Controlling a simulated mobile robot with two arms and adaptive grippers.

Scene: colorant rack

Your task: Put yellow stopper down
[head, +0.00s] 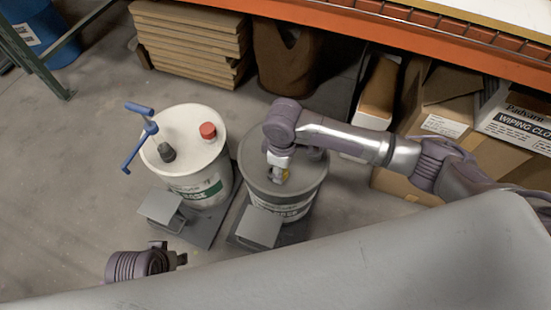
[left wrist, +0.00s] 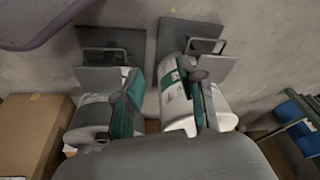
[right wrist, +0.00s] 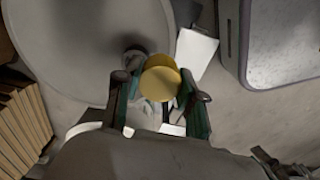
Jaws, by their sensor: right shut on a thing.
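The yellow stopper (right wrist: 160,80) sits between the fingers of my right gripper (right wrist: 161,90) in the right wrist view. In the head view the stopper (head: 284,176) is a small yellow patch at the tip of my right gripper (head: 279,177), over the lid of the grey drum (head: 310,180). A dark round fitting (right wrist: 133,59) shows beside the stopper in the right wrist view. I cannot tell whether the stopper touches the lid. My left gripper (head: 182,259) is low at the left in the head view; its fingers (left wrist: 166,92) are apart and empty in the left wrist view.
A white drum (head: 205,185) with a red cap (head: 208,130), a dark plug (head: 167,151) and a blue tool (head: 145,130) stands left of the grey drum. Stacked boards (head: 190,45), cardboard boxes (head: 440,125) and an orange rack beam (head: 400,35) lie behind. Floor at the left is clear.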

